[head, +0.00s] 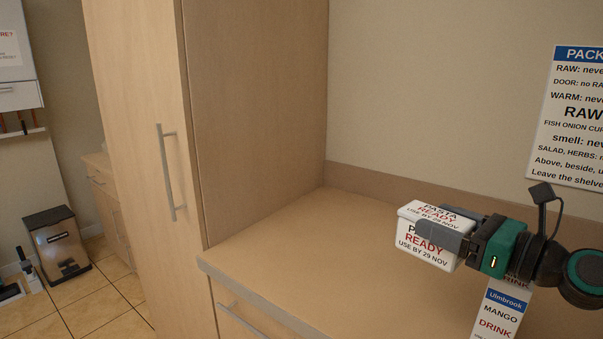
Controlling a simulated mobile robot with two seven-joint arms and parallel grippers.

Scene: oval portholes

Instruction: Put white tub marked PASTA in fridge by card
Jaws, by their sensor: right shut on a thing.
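The white tub marked PASTA (408,235) shows at the right of the head view, with red READY and "USE BY 29 NOV" on its label. My right gripper (447,237) comes in from the right and is shut on the tub. The tub appears to be held over the counter; whether it touches the surface cannot be told. The card (572,120) on the back wall is cut off by the right edge; it begins "PACK" and has lines on RAW, DOOR and WARM. My left gripper is not in view. No open fridge interior shows.
A carton marked Ulmbrook MANGO DRINK (498,315) stands below my right gripper, partly hidden by it. The counter (300,240) is clear on its left. A tall wooden cabinet (145,150) with a vertical handle stands left.

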